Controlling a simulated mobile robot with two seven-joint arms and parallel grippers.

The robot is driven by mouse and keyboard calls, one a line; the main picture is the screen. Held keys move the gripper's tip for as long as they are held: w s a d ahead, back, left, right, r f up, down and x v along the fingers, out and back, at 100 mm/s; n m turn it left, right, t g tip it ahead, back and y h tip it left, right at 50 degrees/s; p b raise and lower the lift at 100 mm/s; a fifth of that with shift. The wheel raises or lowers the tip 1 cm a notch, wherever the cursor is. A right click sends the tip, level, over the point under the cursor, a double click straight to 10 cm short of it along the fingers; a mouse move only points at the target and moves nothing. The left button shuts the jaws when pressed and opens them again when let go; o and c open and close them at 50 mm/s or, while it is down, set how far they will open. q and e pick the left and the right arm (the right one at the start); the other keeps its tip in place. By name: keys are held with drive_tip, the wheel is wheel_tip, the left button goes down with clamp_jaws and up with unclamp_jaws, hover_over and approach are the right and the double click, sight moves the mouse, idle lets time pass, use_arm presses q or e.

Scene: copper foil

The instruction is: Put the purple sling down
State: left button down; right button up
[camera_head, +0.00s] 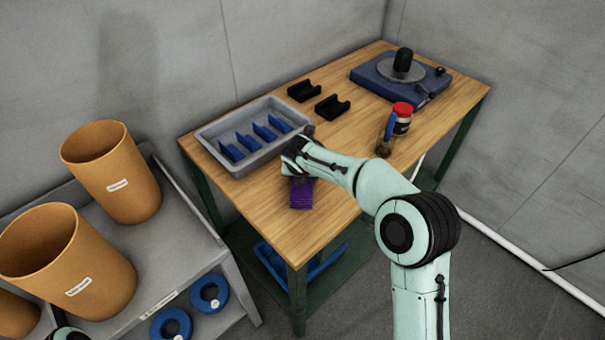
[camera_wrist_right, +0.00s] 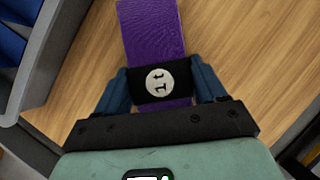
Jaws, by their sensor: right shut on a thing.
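The purple sling (camera_head: 301,194) is in my right gripper, over the near left part of the wooden bench top. In the right wrist view the sling (camera_wrist_right: 152,30) has a black band with a round white label, marked "1 t". The blue fingers of my right gripper (camera_wrist_right: 161,84) are shut on this band from both sides. In the head view this gripper (camera_head: 292,160) is partly hidden, just right of the grey tray. The sling's purple end reaches out beyond the fingers. I cannot tell whether it touches the wood. My left gripper is not in view.
A grey tray (camera_head: 214,152) with blue dividers stands close left of the gripper. Two black cradles (camera_head: 332,107), a red-lidded jar (camera_head: 402,117) and a blue turntable device (camera_head: 385,88) stand farther back. Bare wood (camera_head: 265,203) lies near the front. Orange bins (camera_head: 112,172) stand on a grey shelf, left.

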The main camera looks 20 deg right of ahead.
drive_tip(key=o, duration=1.3)
drive_tip(key=shift+r, duration=0.1)
drive_tip(key=p+v, duration=0.1)
drive_tip(key=v, duration=1.1)
